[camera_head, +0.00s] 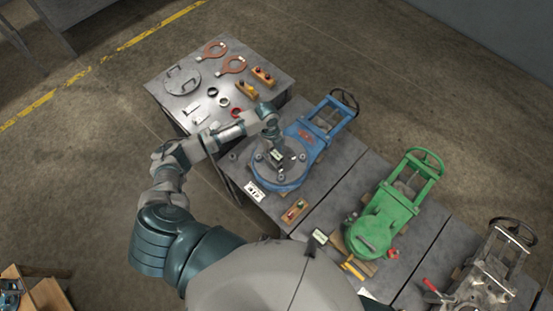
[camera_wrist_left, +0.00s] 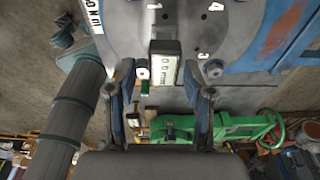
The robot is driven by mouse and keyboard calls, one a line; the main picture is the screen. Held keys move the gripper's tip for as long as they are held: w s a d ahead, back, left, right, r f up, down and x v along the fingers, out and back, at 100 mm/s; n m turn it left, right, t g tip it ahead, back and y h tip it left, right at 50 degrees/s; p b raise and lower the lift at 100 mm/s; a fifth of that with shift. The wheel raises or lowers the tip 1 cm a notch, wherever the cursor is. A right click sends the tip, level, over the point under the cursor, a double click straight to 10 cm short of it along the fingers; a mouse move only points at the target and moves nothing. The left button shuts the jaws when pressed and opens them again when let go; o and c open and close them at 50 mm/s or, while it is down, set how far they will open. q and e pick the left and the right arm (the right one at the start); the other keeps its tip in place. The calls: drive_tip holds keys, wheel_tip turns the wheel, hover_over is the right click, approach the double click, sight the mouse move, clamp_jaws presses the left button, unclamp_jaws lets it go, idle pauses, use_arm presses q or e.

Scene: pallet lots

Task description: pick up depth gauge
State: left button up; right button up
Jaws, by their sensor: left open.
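The depth gauge (camera_head: 277,156) is a small dark device with a pale display, on the round grey face of the blue valve (camera_head: 318,140). In the left wrist view the gauge (camera_wrist_left: 166,72) shows its display and stands just beyond the fingertips, roughly between their lines. My left gripper (camera_head: 273,138) is over the blue valve, close to the gauge. In the wrist view its two fingers (camera_wrist_left: 158,92) are spread apart with nothing clamped between them. Contact with the gauge cannot be told. My right gripper is not in view.
A green valve (camera_head: 381,218) and a grey valve (camera_head: 488,276) stand on the benches to the right. Another small display device (camera_head: 319,237) lies near the green valve. Rings, blocks and a round plate (camera_head: 182,80) lie on the far-left table (camera_head: 222,50).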

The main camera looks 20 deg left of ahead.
use_arm(q)
drive_tip(key=f, duration=0.3)
drive_tip(key=d+f, duration=0.1)
drive_tip(key=f, duration=0.2)
drive_tip(key=shift+d, duration=0.15)
clamp_jaws()
